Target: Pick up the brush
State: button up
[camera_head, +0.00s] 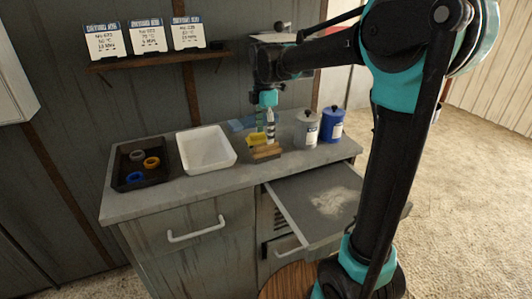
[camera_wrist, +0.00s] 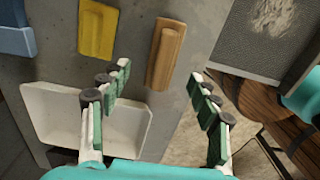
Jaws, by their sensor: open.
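The brush appears to be the wooden block with a raised handle (camera_wrist: 166,54) lying on the grey countertop. In the head view it shows as a brown piece (camera_head: 266,153) near the counter's front edge. My gripper (camera_wrist: 160,74) is open, with green-padded fingers spread apart. In the wrist view the brush lies between and beyond the fingertips, with nothing held. In the head view my gripper (camera_head: 265,122) points down over the counter near the brush; the height gap is hard to judge. The brush's underside is hidden.
A white tray (camera_head: 228,158) and a black tray of rings (camera_head: 120,182) stand left. Grey (camera_head: 306,128) and blue (camera_head: 332,124) canisters stand right. An open drawer (camera_head: 295,215) juts out below.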

aim_at(267, 145)
jog(key=shift+d+f, duration=0.15)
jog(key=shift+f, duration=1.3)
jog(key=shift+d+f, duration=0.15)
jog(key=shift+f, duration=1.25)
jog(key=shift+c, duration=0.6)
jog(key=c, duration=1.2)
